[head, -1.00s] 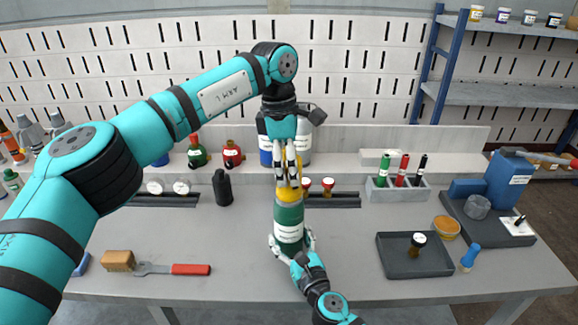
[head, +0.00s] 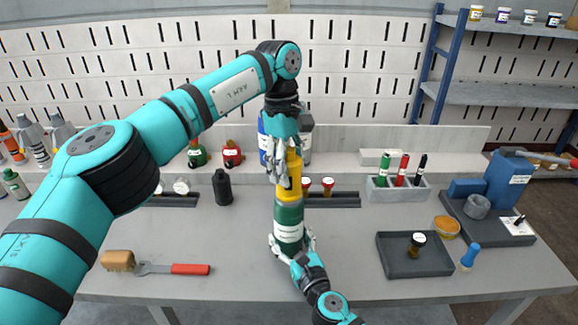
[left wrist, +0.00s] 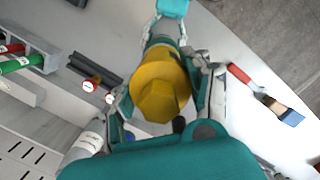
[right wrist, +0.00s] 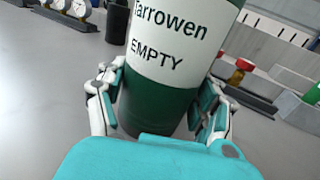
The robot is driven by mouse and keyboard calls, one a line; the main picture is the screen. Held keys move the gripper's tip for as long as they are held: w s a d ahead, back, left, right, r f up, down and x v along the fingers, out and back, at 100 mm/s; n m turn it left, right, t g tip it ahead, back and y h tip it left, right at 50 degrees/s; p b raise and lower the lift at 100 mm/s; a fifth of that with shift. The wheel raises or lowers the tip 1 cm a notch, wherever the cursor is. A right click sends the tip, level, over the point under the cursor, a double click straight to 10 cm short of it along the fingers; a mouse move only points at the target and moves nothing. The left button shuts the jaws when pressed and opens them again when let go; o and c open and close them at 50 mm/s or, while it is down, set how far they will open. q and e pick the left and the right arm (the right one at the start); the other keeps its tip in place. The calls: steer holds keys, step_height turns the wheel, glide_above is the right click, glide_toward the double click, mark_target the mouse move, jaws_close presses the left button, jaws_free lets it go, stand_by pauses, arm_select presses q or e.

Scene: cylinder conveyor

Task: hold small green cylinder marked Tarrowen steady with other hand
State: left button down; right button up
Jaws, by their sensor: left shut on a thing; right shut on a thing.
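The green cylinder (head: 289,222) stands upright near the middle of the table, with a yellow top and a white label. In the right wrist view its label (right wrist: 168,45) reads "Tarrowen EMPTY". My right gripper (head: 291,243) is shut around its lower body, its fingers on either side in the right wrist view (right wrist: 158,108). My left gripper (head: 287,158) is above it, shut on the yellow cap (head: 293,172). In the left wrist view the cap (left wrist: 160,88) sits between the fingers. I cannot tell whether the cap is apart from the yellow below it.
A dark tray (head: 395,268) with a small bottle stands to the right. A black bottle (head: 222,188) stands behind left. A grey holder (head: 398,193) with pens is behind right. The table between is clear.

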arm_select(q)
steer(key=m, duration=0.5)
steer(key=shift+y, duration=0.3)
steer(key=m, duration=0.6)
steer(key=shift+y, duration=0.3)
steer(key=c, duration=0.6)
jaws_free()
steer(key=shift+r, duration=0.1)
